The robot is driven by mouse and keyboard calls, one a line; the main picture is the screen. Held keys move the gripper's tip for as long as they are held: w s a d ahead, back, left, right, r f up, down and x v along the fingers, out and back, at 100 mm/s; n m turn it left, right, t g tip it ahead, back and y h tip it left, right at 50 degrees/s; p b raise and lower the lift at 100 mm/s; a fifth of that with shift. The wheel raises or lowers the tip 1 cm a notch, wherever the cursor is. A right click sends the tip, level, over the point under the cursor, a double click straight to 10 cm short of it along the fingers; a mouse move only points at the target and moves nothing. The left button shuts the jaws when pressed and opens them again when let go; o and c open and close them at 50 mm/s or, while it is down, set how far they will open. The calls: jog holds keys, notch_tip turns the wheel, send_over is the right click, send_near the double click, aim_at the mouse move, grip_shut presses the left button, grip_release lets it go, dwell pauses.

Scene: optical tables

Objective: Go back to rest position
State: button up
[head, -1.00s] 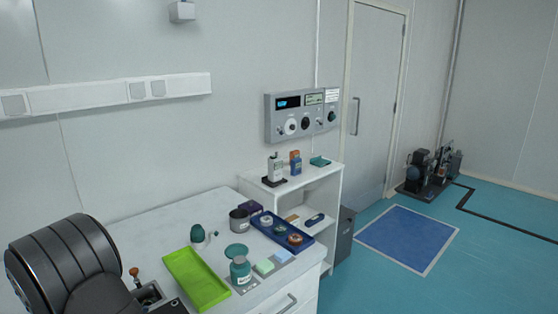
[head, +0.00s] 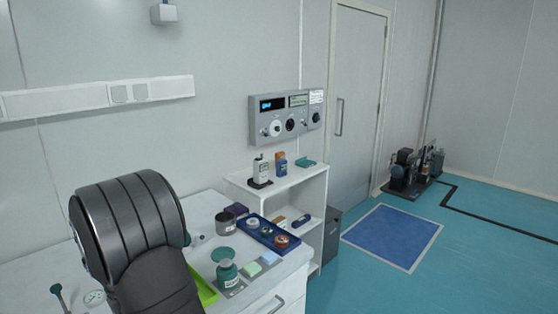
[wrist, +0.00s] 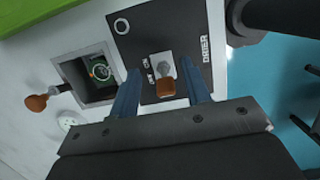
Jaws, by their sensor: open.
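In the wrist view my gripper (wrist: 165,92) shows two blue fingers spread apart. Between them is a small orange-brown knob (wrist: 166,88) on a toggle switch, on a dark panel lettered DRIER (wrist: 190,28). I cannot tell how far the fingertips are from the knob. No object is held. In the head view my dark, ribbed arm fills the lower left, and the gripper is out of sight there.
A square opening (wrist: 84,88) with an orange-knobbed lever (wrist: 38,102) lies left of the panel. In the head view the white bench carries a green tray (head: 207,292), jars (head: 227,272) and a blue tray (head: 285,246). A white shelf (head: 310,180) stands beyond.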

jog(key=shift+w+d+f+g+y, duration=0.1)
jog(key=shift+w+d+g+y, duration=0.35)
jog(key=shift+g+y, duration=0.35)
jog(key=shift+r, duration=1.4)
jog(key=o, duration=1.2)
jog(key=shift+a, duration=0.1)
jog(key=shift+o, duration=0.2)
jog(key=w+a+r+m+t+y, duration=0.2)
jog(key=w+a+r+m, duration=0.15)
jog(key=r+m, duration=0.6)
jog(key=w+a+r+m+t+y, duration=0.1)
jog(key=w+a+r+m, duration=0.3)
jog(key=r+m, duration=0.5)
jog(key=a+x, duration=0.1)
jog(key=x, duration=0.8)
jog(key=shift+s, duration=0.15)
